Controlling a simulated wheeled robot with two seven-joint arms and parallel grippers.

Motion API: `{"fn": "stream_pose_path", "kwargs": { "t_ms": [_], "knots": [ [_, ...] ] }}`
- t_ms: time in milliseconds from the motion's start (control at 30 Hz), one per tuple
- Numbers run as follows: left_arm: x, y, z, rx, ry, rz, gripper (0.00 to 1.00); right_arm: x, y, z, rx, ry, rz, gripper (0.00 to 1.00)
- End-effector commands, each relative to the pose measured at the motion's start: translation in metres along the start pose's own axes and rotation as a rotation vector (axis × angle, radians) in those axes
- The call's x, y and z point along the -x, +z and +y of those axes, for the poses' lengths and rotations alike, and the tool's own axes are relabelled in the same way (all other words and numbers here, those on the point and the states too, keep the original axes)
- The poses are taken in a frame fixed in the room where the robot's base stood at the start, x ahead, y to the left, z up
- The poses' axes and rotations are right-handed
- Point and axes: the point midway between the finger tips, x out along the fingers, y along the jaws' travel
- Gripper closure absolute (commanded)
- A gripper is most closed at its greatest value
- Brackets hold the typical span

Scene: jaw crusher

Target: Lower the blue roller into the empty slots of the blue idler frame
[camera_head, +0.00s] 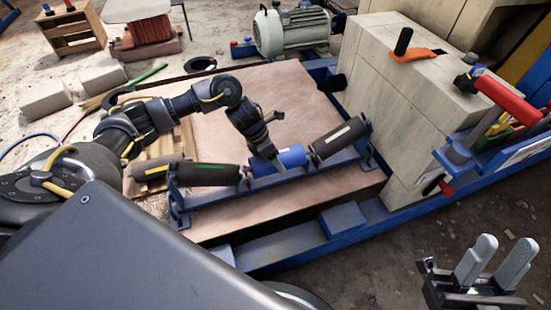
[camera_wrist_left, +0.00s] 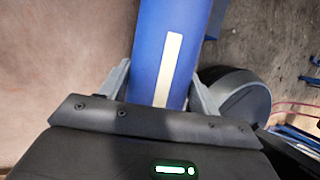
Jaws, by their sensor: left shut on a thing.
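The blue roller (camera_head: 291,157) is at the middle of the blue idler frame (camera_head: 268,181), between two dark rollers. My left gripper (camera_head: 266,152) is shut on it from above; in the left wrist view the blue roller (camera_wrist_left: 172,62) with its pale strip lies between the two fingers. The dark roller on the left (camera_head: 208,174) has a green strip, and the dark roller on the right (camera_head: 338,138) has a pale strip and tilts upward. I cannot tell whether the blue roller's ends sit in the slots. My right gripper (camera_head: 478,262) is open and empty at the lower right.
The frame stands on a wooden board (camera_head: 245,108) within blue beams. A pale wooden block (camera_head: 390,100) stands to the right, with a red-handled tool (camera_head: 505,98) nearby. Another dark roller (camera_head: 153,170) lies left of the frame. A grey motor (camera_head: 291,30) is at the back.

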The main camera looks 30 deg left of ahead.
Motion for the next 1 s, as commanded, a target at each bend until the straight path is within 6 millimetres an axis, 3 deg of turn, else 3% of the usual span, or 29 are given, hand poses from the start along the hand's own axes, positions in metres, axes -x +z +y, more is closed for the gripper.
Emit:
{"fn": "stream_pose_path", "kwargs": {
  "t_ms": [1000],
  "knots": [
    [-0.02,-0.007,0.006,-0.001,0.0,-0.004,0.9,0.019,0.009,0.0,0.0,0.0,0.0,0.64]
  ]
}}
